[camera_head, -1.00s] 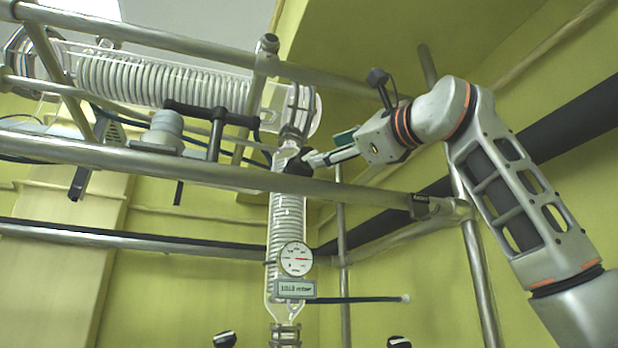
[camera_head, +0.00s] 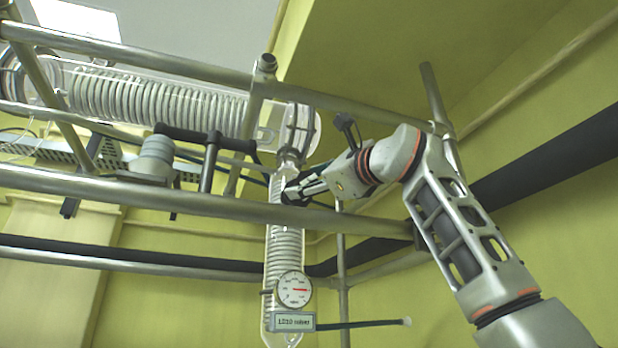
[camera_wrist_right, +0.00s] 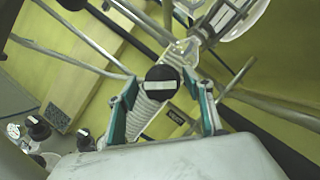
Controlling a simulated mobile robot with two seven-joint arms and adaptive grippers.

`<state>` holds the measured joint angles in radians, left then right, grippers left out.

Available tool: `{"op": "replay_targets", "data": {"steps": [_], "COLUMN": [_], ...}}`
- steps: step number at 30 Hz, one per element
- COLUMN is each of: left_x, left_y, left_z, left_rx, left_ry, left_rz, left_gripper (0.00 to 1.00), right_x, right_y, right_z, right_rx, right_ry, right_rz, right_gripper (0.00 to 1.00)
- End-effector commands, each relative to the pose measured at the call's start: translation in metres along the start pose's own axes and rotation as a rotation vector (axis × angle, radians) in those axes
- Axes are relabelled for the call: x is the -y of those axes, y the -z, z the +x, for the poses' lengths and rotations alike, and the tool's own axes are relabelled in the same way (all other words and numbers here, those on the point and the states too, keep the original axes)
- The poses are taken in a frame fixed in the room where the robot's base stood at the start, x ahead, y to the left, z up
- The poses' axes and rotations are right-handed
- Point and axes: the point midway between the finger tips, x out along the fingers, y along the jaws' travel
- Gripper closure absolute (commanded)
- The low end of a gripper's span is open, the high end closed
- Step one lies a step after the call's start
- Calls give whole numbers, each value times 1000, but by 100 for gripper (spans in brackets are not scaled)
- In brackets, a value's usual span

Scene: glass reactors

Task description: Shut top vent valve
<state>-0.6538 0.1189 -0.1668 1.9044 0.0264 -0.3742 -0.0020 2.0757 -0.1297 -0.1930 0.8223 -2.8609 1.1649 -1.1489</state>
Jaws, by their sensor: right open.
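The top vent valve shows as a round black knob with a white bar (camera_wrist_right: 161,86) in the right wrist view. In the head view its dark knob (camera_head: 288,193) sits at the upper part of the vertical glass column, partly hidden by my gripper. My right gripper (camera_head: 306,186) reaches in from the right at the knob. In the wrist view its two teal-edged fingers (camera_wrist_right: 163,100) are apart, one on each side of the knob, with visible gaps. The white bar lies nearly level across the wrist picture. My left gripper is not in view.
Steel frame rails (camera_head: 150,195) run in front of and above the column. A coiled glass condenser (camera_head: 150,95) lies across the upper left. A round gauge (camera_head: 293,289) hangs on the column below the knob. Other black knobs (camera_wrist_right: 38,128) show at lower left in the wrist view.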

Motion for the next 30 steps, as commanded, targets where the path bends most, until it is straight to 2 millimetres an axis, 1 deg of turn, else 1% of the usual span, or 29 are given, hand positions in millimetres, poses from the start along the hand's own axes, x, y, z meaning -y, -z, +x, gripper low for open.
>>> {"op": "replay_targets", "data": {"steps": [4,5,6,8,9,20,30], "left_x": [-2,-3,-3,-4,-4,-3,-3], "left_y": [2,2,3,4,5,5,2], "left_z": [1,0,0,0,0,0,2], "left_rx": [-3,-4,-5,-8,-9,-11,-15], "left_ry": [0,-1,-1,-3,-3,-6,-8], "left_rz": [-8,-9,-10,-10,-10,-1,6], "left_gripper": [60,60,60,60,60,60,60], "right_x": [0,0,0,0,0,0,0], "right_y": [0,0,0,0,0,0,1], "right_z": [0,0,0,0,0,-1,-1], "right_rx": [0,0,0,0,0,0,-1], "right_ry": [0,0,0,0,0,10,60], "right_rz": [0,0,0,0,0,17,134], "right_gripper": [49,57,67,83,88,88,88]}}
